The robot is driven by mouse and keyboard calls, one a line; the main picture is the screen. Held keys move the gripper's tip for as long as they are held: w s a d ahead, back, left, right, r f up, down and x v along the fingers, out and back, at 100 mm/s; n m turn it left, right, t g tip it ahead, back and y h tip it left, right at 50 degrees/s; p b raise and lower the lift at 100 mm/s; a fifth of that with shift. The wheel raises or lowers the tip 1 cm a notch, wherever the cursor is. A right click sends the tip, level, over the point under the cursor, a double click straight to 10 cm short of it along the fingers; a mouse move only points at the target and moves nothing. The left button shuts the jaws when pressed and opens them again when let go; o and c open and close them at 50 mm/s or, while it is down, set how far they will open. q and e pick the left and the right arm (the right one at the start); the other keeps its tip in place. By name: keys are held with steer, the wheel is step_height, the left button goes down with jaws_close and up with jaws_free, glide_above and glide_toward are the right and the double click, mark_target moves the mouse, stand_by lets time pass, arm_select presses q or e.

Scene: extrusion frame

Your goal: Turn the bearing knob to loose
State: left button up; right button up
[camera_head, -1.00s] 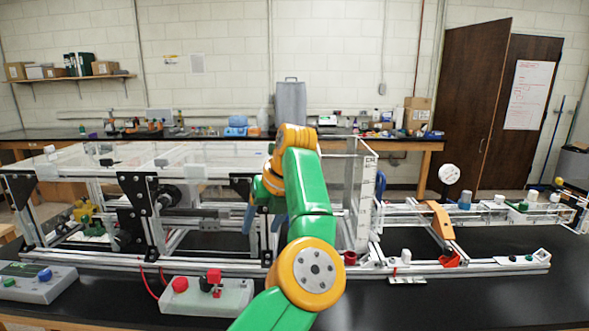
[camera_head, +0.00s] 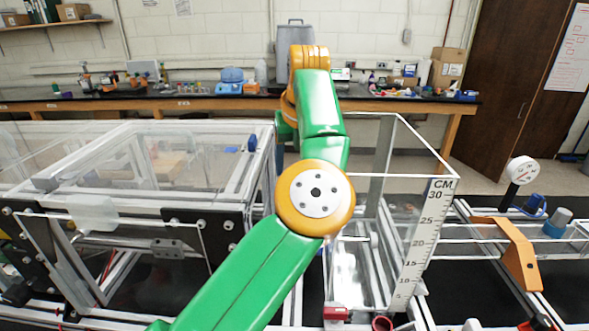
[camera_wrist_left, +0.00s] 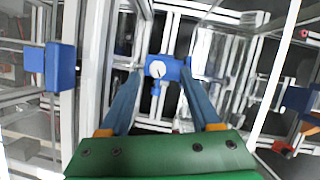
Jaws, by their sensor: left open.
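In the left wrist view, a blue block with a round white dial-like knob (camera_wrist_left: 155,69) sits on the metal frame, with a small blue piece below it. I take it for the bearing knob, but no label is legible. My left gripper (camera_wrist_left: 161,73) is open and empty, its two blue fingers pointing toward the block. The block shows between the fingertips; I cannot tell the depth gap. In the head view, my green and orange arm covers the middle, and the block cannot be made out behind it. My right gripper is not in view.
A clear tank with a centimetre scale (camera_head: 425,235) stands right of my arm. A clear-topped frame (camera_head: 130,165) lies left. A blue block (camera_wrist_left: 60,66) and red parts (camera_wrist_left: 284,150) flank the gripper. An orange bracket (camera_head: 518,255) and white gauge (camera_head: 522,170) are farther right.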

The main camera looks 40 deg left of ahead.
arm_select(q)
steer(key=f, duration=0.3)
steer(key=f+p, duration=0.1)
steer(key=f, duration=0.1)
steer(key=shift+a+f, duration=0.25)
steer(key=shift+a, duration=0.25)
steer(key=shift+s+d+r, duration=0.1)
steer(key=shift+d, duration=0.1)
jaws_close()
steer(key=n+p, duration=0.1)
steer(key=p, duration=0.1)
steer(key=n+g+p, duration=0.1)
steer(key=p, duration=0.1)
steer(key=shift+r+n, duration=0.3)
steer(key=shift+r, duration=0.1)
steer(key=shift+f+y, duration=0.15)
steer(key=shift+y, duration=0.25)
steer(key=shift+f+n, duration=0.2)
steer(key=shift+n, duration=0.1)
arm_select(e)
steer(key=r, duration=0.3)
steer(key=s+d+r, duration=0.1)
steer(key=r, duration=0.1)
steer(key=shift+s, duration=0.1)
